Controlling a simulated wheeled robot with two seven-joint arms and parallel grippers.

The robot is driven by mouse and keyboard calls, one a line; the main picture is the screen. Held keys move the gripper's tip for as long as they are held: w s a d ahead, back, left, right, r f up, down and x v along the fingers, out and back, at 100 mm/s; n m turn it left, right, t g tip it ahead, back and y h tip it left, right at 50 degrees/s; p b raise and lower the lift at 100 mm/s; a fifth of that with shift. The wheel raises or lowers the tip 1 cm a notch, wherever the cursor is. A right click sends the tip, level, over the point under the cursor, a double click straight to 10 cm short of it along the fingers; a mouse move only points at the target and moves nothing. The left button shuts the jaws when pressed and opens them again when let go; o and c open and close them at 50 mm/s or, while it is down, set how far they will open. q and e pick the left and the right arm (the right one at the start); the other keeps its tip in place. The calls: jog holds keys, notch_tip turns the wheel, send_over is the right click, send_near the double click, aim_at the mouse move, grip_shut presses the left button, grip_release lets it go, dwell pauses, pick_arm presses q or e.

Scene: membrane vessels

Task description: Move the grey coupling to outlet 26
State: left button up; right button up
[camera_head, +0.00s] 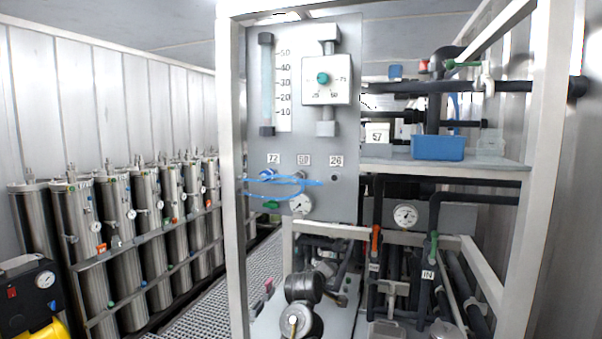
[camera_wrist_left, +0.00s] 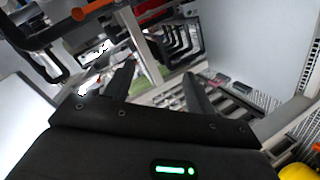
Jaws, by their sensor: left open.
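The grey panel (camera_head: 344,118) carries a row of outlets labelled 72, a middle number too small to read surely, and 26. Outlet 26 (camera_head: 334,178) is a bare dark opening under its label. A small grey coupling (camera_head: 299,176) appears to sit at the middle outlet, with blue tubing (camera_head: 290,183) by it. A blue fitting (camera_head: 267,174) is at outlet 72. My left gripper (camera_wrist_left: 158,90) shows only in the left wrist view; its two fingers are apart with nothing between them. The coupling cannot be made out there. My right gripper is not in view.
A white frame post (camera_head: 231,170) stands left of the panel. A gauge (camera_head: 301,204) and green fitting (camera_head: 271,205) sit below the outlets. A shelf (camera_head: 480,171) with a blue box (camera_head: 437,148) is to the right. Steel vessels (camera_head: 82,225) line the left wall.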

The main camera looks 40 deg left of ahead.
pick_arm(q)
jog(key=s+a+r+n+t+y+p, duration=0.1)
jog(key=s+a+r+n, duration=0.1)
jog(key=r, duration=0.7)
jog(key=s+a+r+n+t, duration=0.1)
jog(key=s+a+r+n, duration=0.1)
jog(key=r, duration=0.7)
jog(key=n+t+y+p, duration=0.1)
jog(key=n+t, duration=0.1)
jog(key=n, duration=0.1)
send_near(294, 180)
jog(key=w, duration=0.3)
jog(key=shift+w+a+r, duration=0.1)
jog(key=shift+w+a, duration=0.1)
jog(key=shift+a, duration=0.3)
jog(key=shift+w, duration=0.1)
jog(key=shift+w+a+b, duration=0.25)
jog(key=shift+w+b, duration=0.05)
jog(key=shift+w, duration=0.3)
jog(key=b+x, duration=0.1)
jog(key=x, duration=0.4)
jog(key=shift+w+a, duration=0.1)
jog(key=shift+w, duration=0.15)
jog(key=shift+x, duration=1.05)
jog(key=shift+b, duration=0.35)
